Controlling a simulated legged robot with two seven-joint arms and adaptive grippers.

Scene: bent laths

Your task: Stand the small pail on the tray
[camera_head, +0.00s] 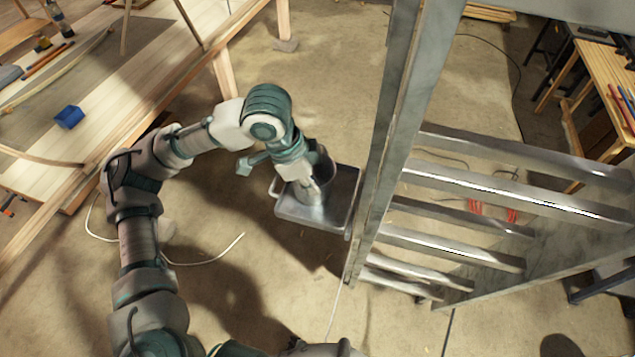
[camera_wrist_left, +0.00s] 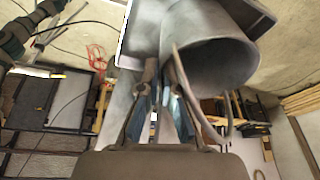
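The small grey metal pail (camera_head: 309,192) is at the grey metal tray (camera_head: 342,205) fixed beside the ladder. It looks upright over the tray; I cannot tell whether its base fully rests there. In the left wrist view the pail (camera_wrist_left: 215,65) is large at upper right, its thin curved handle looping down, and part of the tray (camera_wrist_left: 140,35) shows at upper left. My left gripper (camera_wrist_left: 160,72) has its fingertips close together beside the pail's rim and handle. Whether they grip the handle is unclear. In the head view the wrist partly hides the pail. My right gripper is not visible.
A metal stepladder (camera_head: 400,140) stands right of the tray, its rungs reaching right. A wooden workbench (camera_head: 100,85) with a blue block (camera_head: 69,117) is at left. A pale cable (camera_head: 205,262) lies on the floor. The floor in front of the tray is mostly clear.

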